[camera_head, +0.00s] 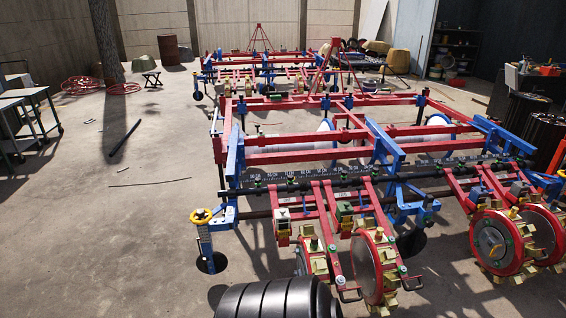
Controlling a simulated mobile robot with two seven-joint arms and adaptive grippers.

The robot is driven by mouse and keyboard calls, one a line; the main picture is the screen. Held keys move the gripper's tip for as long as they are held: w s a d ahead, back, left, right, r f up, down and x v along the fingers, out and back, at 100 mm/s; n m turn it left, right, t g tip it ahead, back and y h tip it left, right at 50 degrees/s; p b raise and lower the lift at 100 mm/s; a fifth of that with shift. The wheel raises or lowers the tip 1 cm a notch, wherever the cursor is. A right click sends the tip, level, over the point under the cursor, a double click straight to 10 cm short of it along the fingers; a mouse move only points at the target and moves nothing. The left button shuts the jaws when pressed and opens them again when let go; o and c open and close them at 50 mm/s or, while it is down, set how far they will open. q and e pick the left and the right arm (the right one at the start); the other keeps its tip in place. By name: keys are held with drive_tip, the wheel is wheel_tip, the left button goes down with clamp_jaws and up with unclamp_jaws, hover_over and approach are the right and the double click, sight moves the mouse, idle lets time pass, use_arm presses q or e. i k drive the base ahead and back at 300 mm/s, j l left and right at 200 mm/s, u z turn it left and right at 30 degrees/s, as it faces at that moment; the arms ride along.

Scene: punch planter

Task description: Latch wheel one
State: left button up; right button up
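The red planter frame (320,130) with blue brackets stands across the middle and right. Red punch wheels with tan blocks hang at its near side. Red arms (325,215) run down to the wheels. I cannot tell which is wheel one, or whether any latch is shut. Neither of my grippers is in view.
A black ribbed cylindrical shape (277,301) fills the bottom middle, close to the wheels. A yellow-topped blue stand (203,235) is at the frame's near left corner. A second planter (260,68) stands behind. Black barrels (524,115) are at right. The left floor is mostly clear.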

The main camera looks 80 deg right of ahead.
sight(305, 213)
drive_tip(key=l+z, duration=0.1)
drive_tip(key=z, duration=0.9)
drive_tip(key=i+z, duration=0.1)
drive_tip(key=z, duration=0.85)
drive_tip(key=i+z, duration=0.4)
drive_tip(key=i+j+z, duration=0.1)
drive_tip(key=i+z, duration=0.3)
drive_tip(key=i+j+z, duration=0.15)
drive_tip(key=z, duration=0.25)
drive_tip(key=i+j+z, duration=0.4)
drive_tip(key=i+j, duration=0.35)
drive_tip(key=j, duration=0.15)
drive_tip(key=j+u, duration=0.2)
drive_tip(key=u, duration=0.2)
drive_tip(key=j+u, duration=0.25)
drive_tip(key=u, duration=0.2)
